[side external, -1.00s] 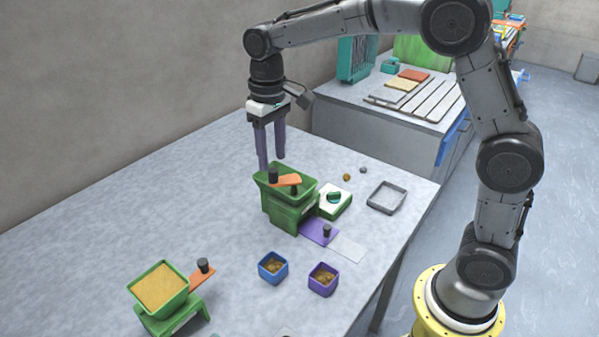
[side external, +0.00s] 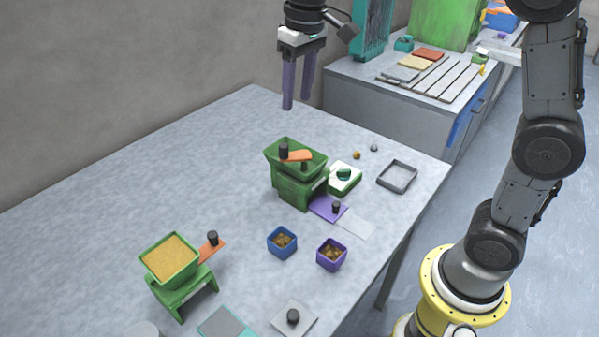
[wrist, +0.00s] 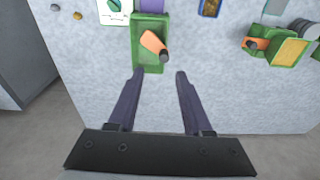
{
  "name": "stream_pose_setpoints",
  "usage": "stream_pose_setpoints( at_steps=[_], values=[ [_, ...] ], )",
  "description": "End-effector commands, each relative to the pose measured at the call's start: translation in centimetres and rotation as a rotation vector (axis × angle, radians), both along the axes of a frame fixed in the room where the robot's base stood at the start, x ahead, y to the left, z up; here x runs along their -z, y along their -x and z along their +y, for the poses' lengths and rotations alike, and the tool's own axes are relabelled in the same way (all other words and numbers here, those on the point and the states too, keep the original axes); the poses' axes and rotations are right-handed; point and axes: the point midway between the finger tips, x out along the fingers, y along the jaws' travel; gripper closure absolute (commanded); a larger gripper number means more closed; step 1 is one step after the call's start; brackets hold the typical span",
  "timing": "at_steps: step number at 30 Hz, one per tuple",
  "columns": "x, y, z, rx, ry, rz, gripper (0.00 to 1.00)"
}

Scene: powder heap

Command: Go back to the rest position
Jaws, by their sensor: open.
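My gripper (side external: 297,104) is open and empty, raised in the air above the far side of the table (side external: 120,200). In the wrist view its two dark purple fingers (wrist: 158,72) are spread apart with nothing between them. Below and in front of it stands a green hopper (side external: 287,180) with an orange slide (side external: 296,156) and a black knob on top; the hopper also shows in the wrist view (wrist: 141,43). The fingers are clear of the hopper.
A green hopper of yellow powder (side external: 184,285) stands at the front left. A blue cup (side external: 282,250) and a purple cup (side external: 331,264) hold brownish bits. A white-green box (side external: 346,185) and grey tray (side external: 409,183) are at the right. A wall borders the far side.

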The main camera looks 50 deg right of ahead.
Motion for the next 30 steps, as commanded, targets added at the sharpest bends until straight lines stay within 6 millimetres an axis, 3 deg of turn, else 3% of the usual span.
stream_pose_setpoints(
  at_steps=[1,3,7,11,16,21,24,30],
  values=[
    [-1.5,2.0,-0.5,0.007,-0.003,-0.037,0.5],
    [-2.7,4.6,-1.0,0.014,-0.005,-0.082,0.5],
    [-3.6,9.7,-1.8,0.021,-0.007,-0.163,0.5],
    [-2.9,14.7,-2.4,0.025,-0.005,-0.244,0.5],
    [0.2,20.1,-2.9,0.018,0.001,-0.332,0.5],
    [3.9,23.0,-3.0,0.004,0.008,-0.37,0.5],
    [5.5,23.5,-3.0,-0.005,0.01,-0.364,0.5],
    [5.8,23.1,-3.0,-0.018,0.014,-0.383,0.5]
  ],
)
